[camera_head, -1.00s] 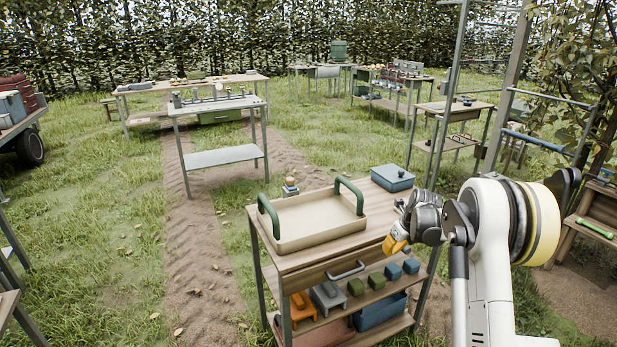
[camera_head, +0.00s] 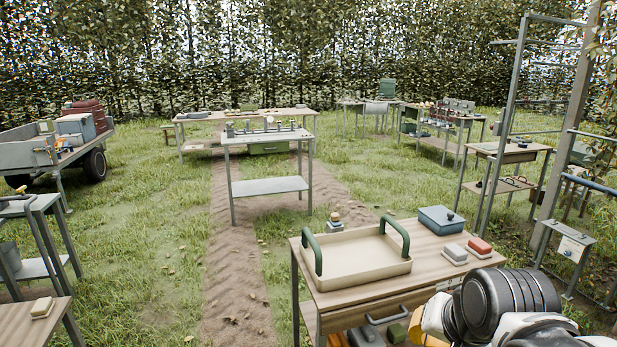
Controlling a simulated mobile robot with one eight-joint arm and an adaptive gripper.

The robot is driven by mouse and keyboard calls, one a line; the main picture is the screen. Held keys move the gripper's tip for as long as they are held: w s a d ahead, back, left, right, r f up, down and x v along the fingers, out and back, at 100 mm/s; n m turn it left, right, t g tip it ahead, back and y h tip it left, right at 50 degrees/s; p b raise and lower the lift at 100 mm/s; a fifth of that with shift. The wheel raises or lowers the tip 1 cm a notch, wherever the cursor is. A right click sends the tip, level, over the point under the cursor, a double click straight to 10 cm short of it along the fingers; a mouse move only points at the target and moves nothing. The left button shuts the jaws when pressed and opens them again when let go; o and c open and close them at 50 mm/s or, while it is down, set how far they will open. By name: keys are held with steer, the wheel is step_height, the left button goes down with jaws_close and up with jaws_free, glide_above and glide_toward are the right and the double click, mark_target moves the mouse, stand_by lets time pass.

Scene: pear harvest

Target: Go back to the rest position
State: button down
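My arm's end shows at the bottom right, with a thick dark ribbed joint (camera_head: 508,300) and white links. The yellow part of my gripper (camera_head: 430,325) hangs by the bench's front right edge, partly cut off by the frame. Its fingertips are hidden, so I cannot tell whether it is open or shut. No held object can be made out.
A wooden bench holds an empty beige tray (camera_head: 355,262) with green handles, a blue box (camera_head: 441,220), a grey block (camera_head: 454,253) and a red block (camera_head: 479,246). Metal posts (camera_head: 505,130) stand at right. Grass and a dirt path lie open at left centre.

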steer(key=s+a+f+n, duration=0.1)
steer(key=s+f+n, duration=0.2)
steer(key=s+n, duration=0.2)
steer(key=shift+s+a+t, duration=0.2)
steer(key=shift+s+t, duration=0.1)
steer(key=shift+s, duration=0.4)
